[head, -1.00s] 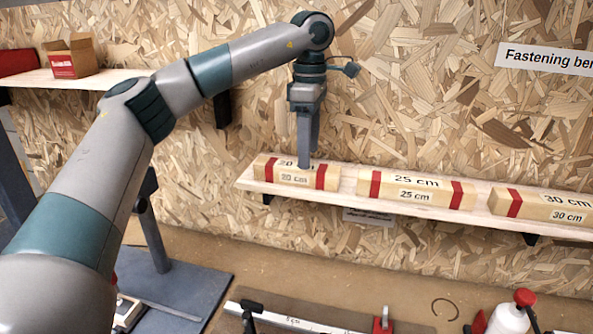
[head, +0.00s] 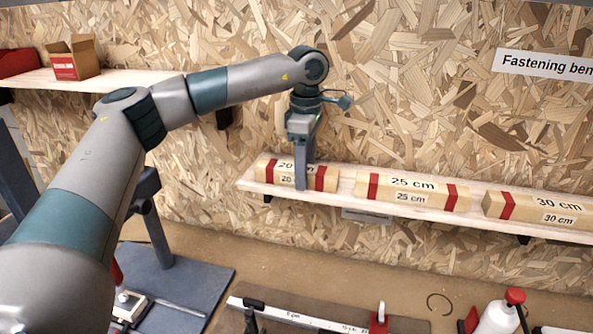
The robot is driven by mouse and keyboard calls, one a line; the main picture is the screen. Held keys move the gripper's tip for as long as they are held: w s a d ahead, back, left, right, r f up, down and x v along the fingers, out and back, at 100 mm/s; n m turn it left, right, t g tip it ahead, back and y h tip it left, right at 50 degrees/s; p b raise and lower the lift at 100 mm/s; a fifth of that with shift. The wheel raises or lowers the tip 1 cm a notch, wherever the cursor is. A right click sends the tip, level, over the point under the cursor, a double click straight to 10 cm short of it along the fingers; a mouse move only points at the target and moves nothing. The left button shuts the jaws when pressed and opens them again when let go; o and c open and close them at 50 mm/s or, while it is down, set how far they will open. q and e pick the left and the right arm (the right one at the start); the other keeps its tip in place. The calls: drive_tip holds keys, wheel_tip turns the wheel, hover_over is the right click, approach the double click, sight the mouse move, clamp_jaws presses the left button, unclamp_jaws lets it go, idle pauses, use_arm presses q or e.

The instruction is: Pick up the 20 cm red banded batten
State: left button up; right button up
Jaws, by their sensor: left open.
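The 20 cm batten (head: 276,178), pale wood with a red band near each end, lies on the wooden wall shelf (head: 350,198) at its left end. My left gripper (head: 302,178) is open and points down at the batten, between its two red bands. One finger shows in front of the batten's front face and covers part of its lettering. The other finger is hard to make out, so I cannot tell whether either touches the wood. My right gripper is not in view.
A 25 cm batten (head: 412,191) and a 30 cm batten (head: 537,211) lie to the right on the same shelf. The chipboard wall (head: 420,100) is close behind. Below is a bench with a ruler (head: 300,317) and a white bottle (head: 497,320). An open carton (head: 73,58) stands on the upper left shelf.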

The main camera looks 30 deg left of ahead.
sight(310, 168)
use_arm(q)
drive_tip(key=shift+c, duration=0.6)
drive_tip(key=c, duration=1.1)
drive_tip(key=shift+r, duration=0.1)
drive_tip(key=shift+c, duration=0.2)
drive_tip(key=shift+r+b, duration=0.45)
drive_tip(key=shift+b, duration=0.2)
drive_tip(key=r, duration=0.1)
drive_tip(key=r+b, duration=0.1)
drive_tip(key=d+r+b, duration=0.1)
drive_tip(key=shift+w, duration=0.3)
drive_tip(key=w+d+r+b, duration=0.3)
drive_tip(key=w+d+r, duration=0.2)
drive_tip(key=d+r, duration=0.2)
drive_tip(key=shift+w+d+b, duration=0.15)
drive_tip(key=shift+d+b, duration=0.2)
drive_tip(key=shift+d, duration=0.75)
